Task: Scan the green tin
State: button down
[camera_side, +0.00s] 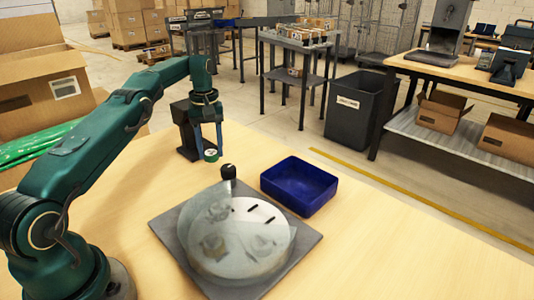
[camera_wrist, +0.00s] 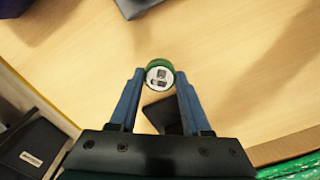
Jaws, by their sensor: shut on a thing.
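The green tin (camera_side: 211,156) is a small round can with a white top. My gripper (camera_side: 209,148) is shut on it and holds it above the table, fingers pointing down. In the wrist view the tin (camera_wrist: 160,65) sits between the tips of the two blue fingers, its white face with dark marks turned to the camera. A black stand-like device (camera_side: 188,135), perhaps the scanner, stands on the table just behind and left of the tin. A dark part, perhaps of that device, shows between the fingers in the wrist view (camera_wrist: 162,113).
A blue bin (camera_side: 300,187) stands right of the tin. In front is a grey square base (camera_side: 309,238) with a round, cloudy clear cover (camera_side: 240,235) over several blurred items. A small black knob-like thing (camera_side: 228,172) stands at its back edge. The table's right front is clear.

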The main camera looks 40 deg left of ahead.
jog(key=d+r, duration=0.4)
jog(key=r, duration=0.1)
jog(key=shift+d+r, duration=0.15)
jog(key=shift+r, duration=0.2)
